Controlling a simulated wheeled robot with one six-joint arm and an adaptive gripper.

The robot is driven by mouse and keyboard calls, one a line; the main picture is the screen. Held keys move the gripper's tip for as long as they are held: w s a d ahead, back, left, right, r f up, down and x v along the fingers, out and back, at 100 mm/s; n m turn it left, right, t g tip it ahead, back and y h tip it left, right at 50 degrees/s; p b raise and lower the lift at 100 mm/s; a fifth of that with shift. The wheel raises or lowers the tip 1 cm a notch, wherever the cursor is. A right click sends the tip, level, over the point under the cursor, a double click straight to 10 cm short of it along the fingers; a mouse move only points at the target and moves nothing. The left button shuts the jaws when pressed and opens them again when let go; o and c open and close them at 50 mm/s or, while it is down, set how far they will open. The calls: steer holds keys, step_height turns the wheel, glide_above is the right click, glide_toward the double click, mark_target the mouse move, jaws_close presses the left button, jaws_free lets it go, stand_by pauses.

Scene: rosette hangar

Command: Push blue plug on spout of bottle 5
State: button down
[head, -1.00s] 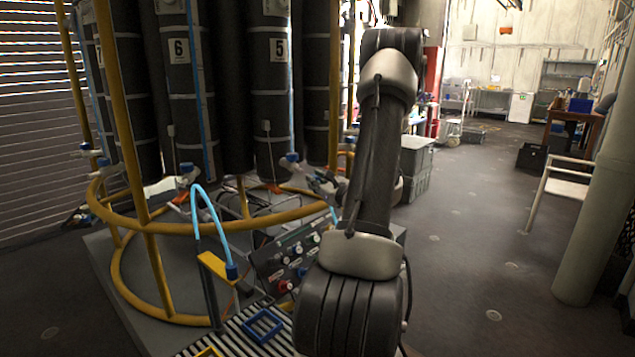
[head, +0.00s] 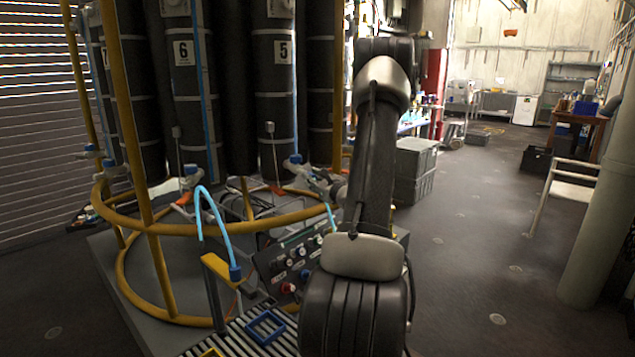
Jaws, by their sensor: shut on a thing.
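Bottle 5 (head: 274,110) is a tall dark cylinder with a white "5" label, upright in the yellow-railed rosette. Its spout (head: 296,166), with a blue part on top, sticks out low at the bottle's foot. My gripper (head: 323,183) is just right of this spout, partly hidden behind my arm. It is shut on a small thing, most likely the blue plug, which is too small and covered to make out. I cannot tell whether the plug touches the spout.
A yellow ring rail (head: 225,229) runs in front of the bottles. A light blue hose (head: 211,216) arches from a yellow bracket (head: 214,266). A control panel (head: 290,263) and a slatted rack (head: 245,335) stand below. Grey crates (head: 415,165) and open floor lie right.

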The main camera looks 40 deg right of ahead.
steer(key=shift+w+d, duration=0.15)
steer(key=shift+w, duration=0.4)
steer(key=shift+w, duration=0.5)
stand_by(1.6)
steer(key=c, duration=1.2)
jaws_free()
steer(key=shift+d, duration=0.1)
steer(key=shift+o, duration=0.2)
steer(key=s+a, duration=0.2)
steer(key=s, duration=0.9)
steer(key=shift+s+a, duration=0.15)
steer(key=shift+s, duration=0.25)
